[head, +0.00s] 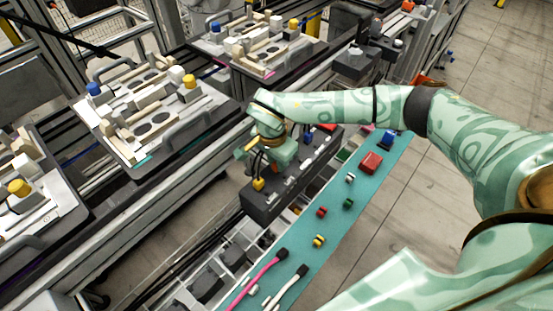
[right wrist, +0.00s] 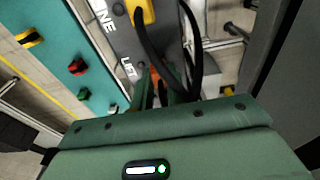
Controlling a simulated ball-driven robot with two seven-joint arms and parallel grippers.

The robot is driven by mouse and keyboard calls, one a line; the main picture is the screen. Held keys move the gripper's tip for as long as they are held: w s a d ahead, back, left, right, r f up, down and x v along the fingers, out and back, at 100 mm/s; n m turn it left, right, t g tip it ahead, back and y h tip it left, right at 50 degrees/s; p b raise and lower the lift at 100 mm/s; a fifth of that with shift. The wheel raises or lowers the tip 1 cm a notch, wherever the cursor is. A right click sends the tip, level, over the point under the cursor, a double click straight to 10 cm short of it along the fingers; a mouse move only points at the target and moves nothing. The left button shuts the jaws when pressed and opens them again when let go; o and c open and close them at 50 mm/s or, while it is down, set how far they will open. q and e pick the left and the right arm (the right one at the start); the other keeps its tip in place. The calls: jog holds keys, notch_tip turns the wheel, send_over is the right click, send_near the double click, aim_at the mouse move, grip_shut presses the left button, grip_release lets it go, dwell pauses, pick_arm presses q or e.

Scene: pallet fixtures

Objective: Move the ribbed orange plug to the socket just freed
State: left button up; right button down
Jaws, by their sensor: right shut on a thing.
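The dark socket panel (head: 262,203) lies between the conveyor and the teal strip, with a row of sockets along its top. My right gripper (head: 272,166) is over its near half, pointing down. In the right wrist view, the gripper (right wrist: 160,92) is shut on the orange plug (right wrist: 155,76), of which only a small part shows between the fingers. Its ribs cannot be made out, nor whether it is seated in a socket. A yellow plug (head: 258,184) with a black cable sits at the panel's near end; it also shows in the right wrist view (right wrist: 142,10). My left gripper is out of view.
Black cables loop close to my right fingers. Pallets with fixtures (head: 150,115) stand on the conveyor at left.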

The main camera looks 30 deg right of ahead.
jog(key=shift+f, duration=0.15)
jog(key=c, duration=1.3)
grip_release()
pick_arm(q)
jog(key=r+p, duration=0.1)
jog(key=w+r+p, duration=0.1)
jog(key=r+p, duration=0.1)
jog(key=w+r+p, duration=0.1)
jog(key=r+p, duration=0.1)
pick_arm(e)
jog(key=r, duration=0.5)
jog(key=a+r, duration=0.1)
jog(key=r, duration=1)
jog(key=shift+s+a+r, duration=0.1)
jog(key=shift+s+a, duration=0.25)
jog(key=shift+a, duration=0.05)
